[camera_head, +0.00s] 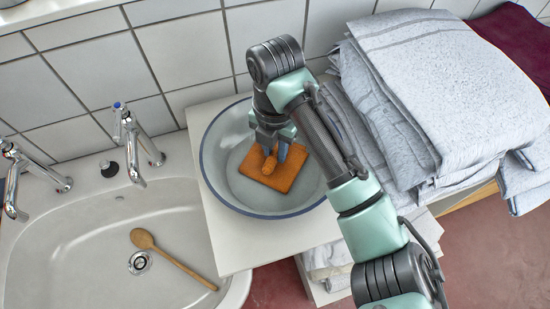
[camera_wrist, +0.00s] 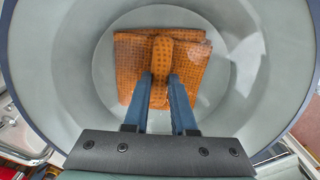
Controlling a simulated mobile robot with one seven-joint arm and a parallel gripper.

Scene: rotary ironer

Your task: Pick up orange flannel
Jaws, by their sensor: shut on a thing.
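The orange flannel (camera_head: 279,172) lies flat in the bottom of a pale basin with a blue rim (camera_head: 217,187). A fold of it stands up in the middle. My gripper (camera_head: 270,155) reaches down into the basin from above and is shut on that raised fold. In the wrist view the flannel (camera_wrist: 195,78) shows a dotted weave, and the fold sits between the two blue fingers of my gripper (camera_wrist: 161,82). The rest of the flannel spreads around the fingers on the basin floor. The fingertips are partly hidden by the cloth.
The basin stands on a white board (camera_head: 233,258). To the left is a sink (camera_head: 60,240) with a wooden spoon (camera_head: 165,255) and two chrome taps (camera_head: 135,140). Stacked grey-blue towels (camera_head: 430,90) rise close on the right. A tiled wall (camera_head: 180,50) is behind.

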